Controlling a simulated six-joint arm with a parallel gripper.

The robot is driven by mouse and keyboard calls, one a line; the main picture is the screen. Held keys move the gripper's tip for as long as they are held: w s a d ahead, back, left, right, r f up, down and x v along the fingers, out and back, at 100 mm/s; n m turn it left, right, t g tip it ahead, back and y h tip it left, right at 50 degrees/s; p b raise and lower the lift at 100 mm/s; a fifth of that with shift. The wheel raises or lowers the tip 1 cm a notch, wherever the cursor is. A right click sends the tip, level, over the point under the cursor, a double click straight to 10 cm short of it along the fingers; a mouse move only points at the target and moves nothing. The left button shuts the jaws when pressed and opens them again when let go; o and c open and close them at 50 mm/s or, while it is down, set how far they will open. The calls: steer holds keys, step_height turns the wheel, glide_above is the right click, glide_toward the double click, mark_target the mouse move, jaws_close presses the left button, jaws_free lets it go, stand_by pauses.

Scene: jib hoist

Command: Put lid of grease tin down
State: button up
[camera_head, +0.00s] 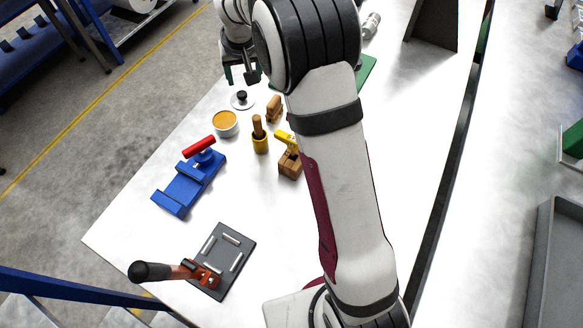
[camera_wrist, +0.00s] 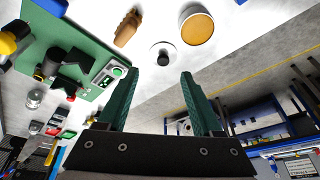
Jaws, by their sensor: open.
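The lid of the grease tin (camera_head: 239,104) is a pale disc with a black knob. It lies flat on the white table beyond the open grease tin (camera_head: 226,123), apart from it. The tin shows orange-yellow grease. My gripper (camera_head: 243,77) is open and empty, just beyond and above the lid. In the wrist view the lid (camera_wrist: 156,49) shows past the gap between the spread green fingers (camera_wrist: 158,78), and the tin (camera_wrist: 197,27) sits beside it. No finger touches the lid.
A blue vice with a red handle (camera_head: 187,185) and a dark plate (camera_head: 228,255) lie nearer. A green mat (camera_wrist: 60,45) holds several parts.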

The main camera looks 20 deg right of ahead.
steer(key=s+d+r+m+g, duration=0.1)
steer(key=s+r, duration=0.3)
steer(key=s, duration=0.4)
steer(key=s+d+r+m+g, duration=0.1)
steer(key=s+r, duration=0.3)
steer(key=s, duration=0.5)
steer(key=s+a+f+m+g+y, duration=0.1)
steer(key=s+f+m+g, duration=0.1)
steer(key=s, duration=2.1)
steer(key=shift+m+y, duration=0.4)
